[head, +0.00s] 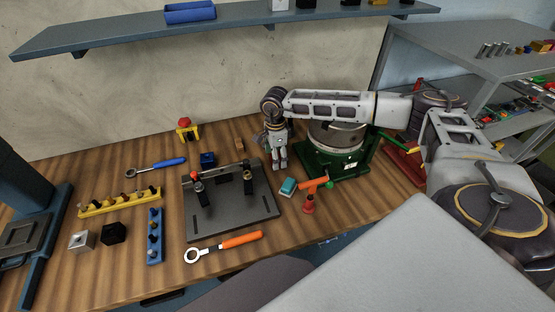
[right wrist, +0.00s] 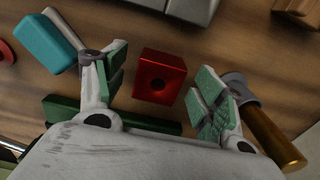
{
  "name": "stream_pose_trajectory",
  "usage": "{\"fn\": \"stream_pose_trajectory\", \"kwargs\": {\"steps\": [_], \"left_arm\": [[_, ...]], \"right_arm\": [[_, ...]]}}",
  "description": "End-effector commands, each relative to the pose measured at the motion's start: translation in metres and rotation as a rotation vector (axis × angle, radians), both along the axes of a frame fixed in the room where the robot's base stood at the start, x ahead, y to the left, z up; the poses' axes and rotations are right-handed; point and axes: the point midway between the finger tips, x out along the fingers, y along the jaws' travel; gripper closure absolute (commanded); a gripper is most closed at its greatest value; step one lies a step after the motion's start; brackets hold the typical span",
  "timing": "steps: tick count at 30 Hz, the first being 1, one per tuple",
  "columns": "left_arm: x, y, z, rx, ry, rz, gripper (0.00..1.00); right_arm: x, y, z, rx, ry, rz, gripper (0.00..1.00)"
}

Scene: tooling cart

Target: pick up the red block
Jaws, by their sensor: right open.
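The red block (right wrist: 160,75) has a dark round hole in its top face. In the right wrist view it sits on the wooden table between the two fingers of my right gripper (right wrist: 163,80), with a visible gap on both sides. In the head view my right gripper (head: 279,164) points down at the table, just right of the dark fixture plate. I cannot make out the red block in the head view; the gripper seems to cover it. My left gripper is not in view.
The fixture plate (head: 232,224) and a wooden block (head: 239,144) are nearby. A green-based machine (head: 338,160) stands to the right.

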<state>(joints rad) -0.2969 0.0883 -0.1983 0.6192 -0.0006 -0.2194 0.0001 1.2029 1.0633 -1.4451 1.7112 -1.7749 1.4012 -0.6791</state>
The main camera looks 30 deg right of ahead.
Motion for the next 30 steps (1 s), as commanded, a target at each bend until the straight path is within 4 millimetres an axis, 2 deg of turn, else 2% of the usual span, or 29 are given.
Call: {"fn": "stream_pose_trajectory", "kwargs": {"steps": [6,20,30], "left_arm": [[-0.002,-0.003,0.002,-0.002,0.003,0.0,0.6],[-0.002,-0.013,0.002,-0.013,0.003,0.001,0.6],[-0.002,-0.008,0.002,-0.008,0.003,0.0,0.6]], "right_arm": [[0.0,0.0,-0.014,-0.001,0.0,0.0,0.3],[0.0,0.0,-0.015,-0.001,0.0,0.0,0.32],[0.0,0.0,-0.014,-0.001,0.0,0.0,0.75]]}}
